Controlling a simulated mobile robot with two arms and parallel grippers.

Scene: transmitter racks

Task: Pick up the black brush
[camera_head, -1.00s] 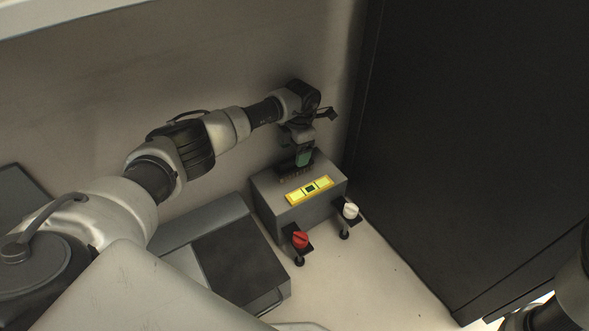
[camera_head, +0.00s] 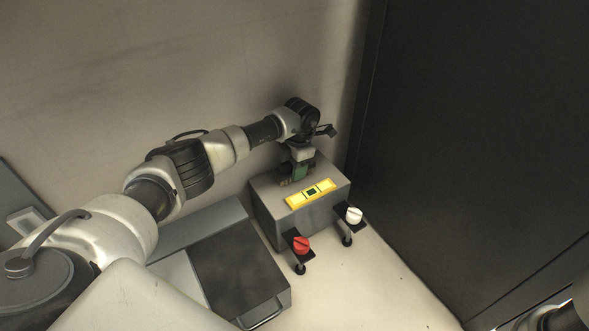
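My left arm reaches in from the left. Its gripper (camera_head: 299,174) points down at the top of a grey box (camera_head: 266,205), towards the back. A small dark strip, perhaps the black brush, shows beside and under the fingers on the box top. The gripper hides much of it, so I cannot tell what it is or whether the fingers are shut on it. A green patch shows at the fingers. Only part of my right arm shows in the lower right corner; its gripper is out of view.
The box has a yellow label plate (camera_head: 324,187). A dark case with a handle (camera_head: 240,265) lies to the left. A tall black cabinet (camera_head: 470,130) stands at right; pale floor is clear between.

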